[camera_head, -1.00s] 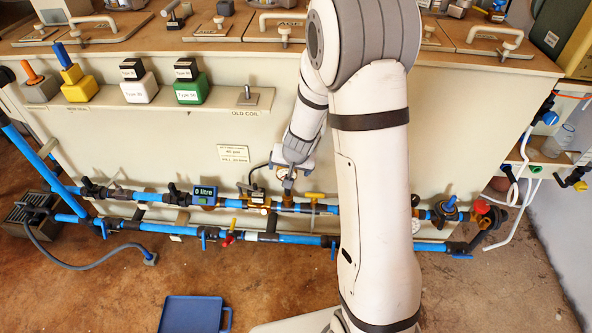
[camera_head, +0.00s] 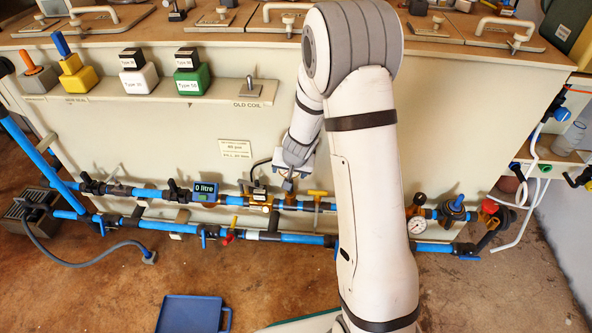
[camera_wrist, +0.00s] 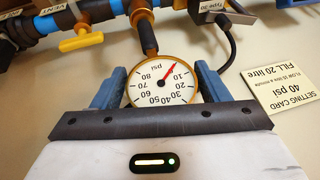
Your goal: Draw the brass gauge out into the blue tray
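The brass gauge (camera_wrist: 162,82) has a white psi dial, upside down in the wrist view, with a red needle and brass rim. Its dark stem (camera_wrist: 148,38) still runs to a brass fitting (camera_wrist: 140,10) on the pipe. My gripper (camera_wrist: 162,76) has one blue finger on each side of the dial, close against the rim; whether they press on it I cannot tell. In the head view my gripper (camera_head: 289,177) is at the upper pipe and hides most of this gauge. The blue tray (camera_head: 190,314) lies on the floor at the bottom, empty where visible.
A yellow-handled valve (camera_wrist: 80,42) and a black cabled box (camera_wrist: 218,12) flank the gauge. A lower blue pipe with valves (camera_head: 210,233) runs between the gauge and the tray. Another dial (camera_head: 417,225) is at right.

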